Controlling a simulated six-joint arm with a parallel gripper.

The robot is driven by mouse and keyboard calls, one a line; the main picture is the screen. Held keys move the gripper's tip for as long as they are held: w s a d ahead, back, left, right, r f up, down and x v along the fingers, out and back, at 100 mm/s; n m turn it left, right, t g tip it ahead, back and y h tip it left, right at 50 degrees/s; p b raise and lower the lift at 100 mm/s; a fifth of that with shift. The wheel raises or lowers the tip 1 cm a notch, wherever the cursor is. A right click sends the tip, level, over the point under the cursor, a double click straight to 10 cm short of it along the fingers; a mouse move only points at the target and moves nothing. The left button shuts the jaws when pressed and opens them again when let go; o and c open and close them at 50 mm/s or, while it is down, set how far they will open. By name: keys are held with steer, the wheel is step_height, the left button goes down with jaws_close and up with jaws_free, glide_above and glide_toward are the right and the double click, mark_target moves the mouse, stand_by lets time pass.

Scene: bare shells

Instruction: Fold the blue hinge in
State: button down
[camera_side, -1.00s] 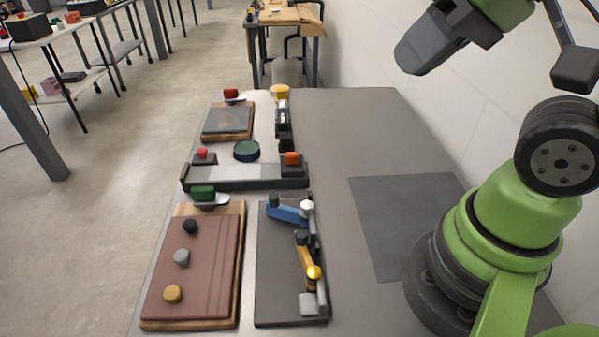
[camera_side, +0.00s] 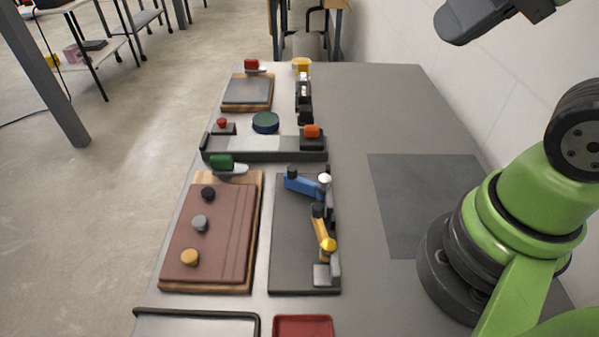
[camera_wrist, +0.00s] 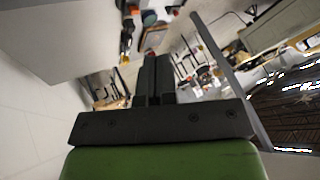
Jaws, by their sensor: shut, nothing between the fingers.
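The blue hinge (camera_side: 303,184) is a short bar at the top of a dark grey board (camera_side: 288,255) in the side view. It extends left from a white ball-topped post (camera_side: 325,180), with a black knob (camera_side: 292,173) at its left end. A yellow bar (camera_side: 320,226) with a yellow ball sits below it on the same board. My gripper (camera_wrist: 153,75) is shut and empty in the wrist view. In the side view, part of the arm's end shows at the upper right, high above the table and well away from the hinge; its fingertips cannot be made out.
A brown board with knobs (camera_side: 215,245) lies left of the hinge board. A grey rail (camera_side: 262,156) and an orange-topped block (camera_side: 312,137) stand behind it. A red tray (camera_side: 302,326) is at the front. The table right of the hinge board is clear, with a dark mat (camera_side: 420,205).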

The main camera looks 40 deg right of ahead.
stand_by(0.4)
steer(key=c, duration=1.5)
jaws_free()
steer(key=o, duration=0.4)
steer(key=shift+w+r, duration=0.15)
steer(key=shift+w, duration=0.2)
steer(key=shift+c, duration=0.2)
steer(key=shift+o, duration=0.6)
steer(key=w+g, duration=0.2)
steer(key=w, duration=0.1)
steer(key=w+g, duration=0.1)
steer(key=w, duration=0.1)
steer(key=shift+w+a+r, duration=0.2)
steer(key=shift+a+r, duration=0.05)
steer(key=shift+a, duration=0.1)
steer(key=g, duration=0.6)
glide_above(292, 167)
steer(key=w+d, duration=0.1)
steer(key=d, duration=0.2)
steer(key=w+d+f+x, duration=0.1)
steer(key=d+x, duration=0.1)
steer(key=x, duration=0.8)
steer(key=a+f, duration=0.1)
steer(key=f, duration=0.4)
steer(key=a+f+g, duration=0.1)
steer(key=f, duration=0.4)
steer(key=a+f+m+g, duration=0.1)
steer(key=f, duration=0.5)
steer(key=shift+s+a, duration=0.1)
steer(key=shift+a, duration=0.05)
